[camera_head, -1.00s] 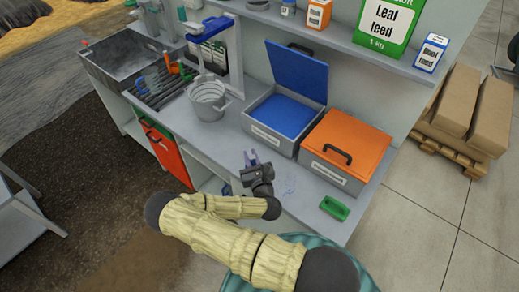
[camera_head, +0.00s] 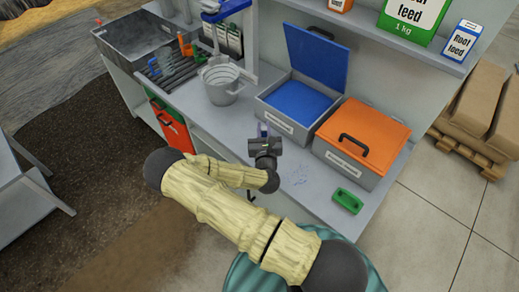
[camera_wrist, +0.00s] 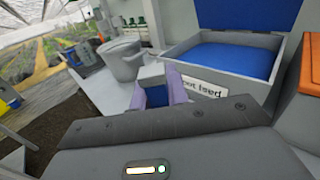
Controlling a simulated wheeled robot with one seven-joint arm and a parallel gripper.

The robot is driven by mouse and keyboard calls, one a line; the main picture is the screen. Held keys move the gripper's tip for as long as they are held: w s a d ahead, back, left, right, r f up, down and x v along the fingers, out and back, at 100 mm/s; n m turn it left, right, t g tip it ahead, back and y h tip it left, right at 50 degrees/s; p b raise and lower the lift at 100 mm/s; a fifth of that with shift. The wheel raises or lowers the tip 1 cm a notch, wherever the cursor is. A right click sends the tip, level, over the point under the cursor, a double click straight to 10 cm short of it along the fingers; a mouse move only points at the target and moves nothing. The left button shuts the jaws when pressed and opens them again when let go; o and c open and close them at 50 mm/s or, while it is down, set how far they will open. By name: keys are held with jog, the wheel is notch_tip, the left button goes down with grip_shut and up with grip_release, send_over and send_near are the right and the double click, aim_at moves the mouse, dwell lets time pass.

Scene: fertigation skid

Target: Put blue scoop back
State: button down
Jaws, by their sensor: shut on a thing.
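My gripper (camera_head: 264,132) is just in front of the open bin on the bench. In the wrist view its pale purple fingers are shut on a small blue piece (camera_wrist: 156,97), which I take to be the blue scoop; a light grey block shows just beyond it. Most of the scoop is hidden by my gripper. The open bin (camera_head: 282,132) holds blue material, and its blue lid (camera_head: 317,55) stands up.
An orange-lidded bin (camera_head: 362,135) stands closed to the right. A green scoop (camera_head: 348,200) lies near the bench's front edge. A metal bucket (camera_head: 222,84) stands left of the open bin. A shelf with feed boxes (camera_head: 411,20) runs above. Faint blue marks lie on the bench.

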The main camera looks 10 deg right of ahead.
jog(key=w+r+m+g+h+b, duration=0.2)
jog(key=w+m+h+b, duration=0.3)
jog(key=b, duration=0.4)
jog(key=shift+w+r+g+h, duration=0.3)
jog(key=shift+w+r+h, duration=0.15)
jog(key=shift+w+h, duration=0.4)
jog(key=shift+w, duration=0.15)
jog(key=shift+d+f, duration=0.1)
jog(key=shift+f, duration=2.85)
jog(key=shift+f+p, duration=0.3)
jog(key=shift+f, duration=1.75)
